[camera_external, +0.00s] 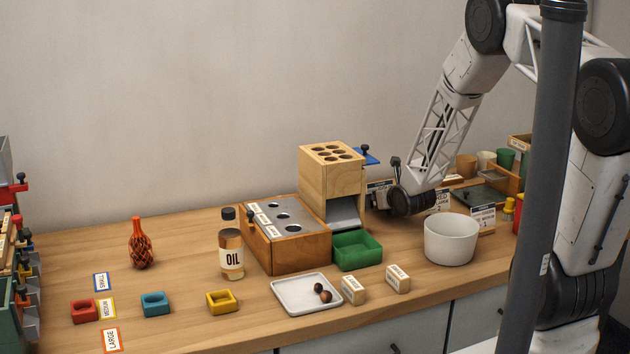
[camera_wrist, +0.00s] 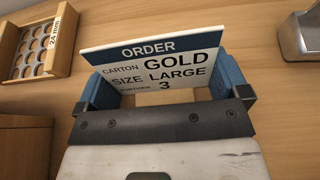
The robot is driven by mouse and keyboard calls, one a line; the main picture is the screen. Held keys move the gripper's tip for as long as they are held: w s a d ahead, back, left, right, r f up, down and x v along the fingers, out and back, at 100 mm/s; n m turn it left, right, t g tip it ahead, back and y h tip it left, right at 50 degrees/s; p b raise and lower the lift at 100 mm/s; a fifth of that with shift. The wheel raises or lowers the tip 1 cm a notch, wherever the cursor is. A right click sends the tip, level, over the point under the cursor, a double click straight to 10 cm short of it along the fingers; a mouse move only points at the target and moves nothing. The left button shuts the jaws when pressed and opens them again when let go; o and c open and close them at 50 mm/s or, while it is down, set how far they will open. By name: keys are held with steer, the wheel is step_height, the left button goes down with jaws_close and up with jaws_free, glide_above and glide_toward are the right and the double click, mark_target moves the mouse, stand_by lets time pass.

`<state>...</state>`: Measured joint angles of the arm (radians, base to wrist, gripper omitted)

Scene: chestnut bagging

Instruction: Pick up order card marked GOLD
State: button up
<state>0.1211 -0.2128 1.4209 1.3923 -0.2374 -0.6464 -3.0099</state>
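In the external view my gripper is at the far side of the counter, largely hidden behind my black wrist. Part of a dark-topped card (camera_external: 380,190) shows just left of the wrist there; its text is too small to read.
Other cards (camera_external: 483,216) stand right of my wrist. A white bowl (camera_external: 451,240) is in front. A wooden dispenser (camera_external: 330,188) and a green tray (camera_external: 357,251) are at left. In the wrist view, a wooden rack (camera_wrist: 42,65) is upper left and a metal tray (camera_wrist: 291,50) upper right.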

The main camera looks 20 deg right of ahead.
steer(key=c, duration=0.4)
steer(key=shift+o, duration=0.2)
steer(key=shift+r, duration=5)
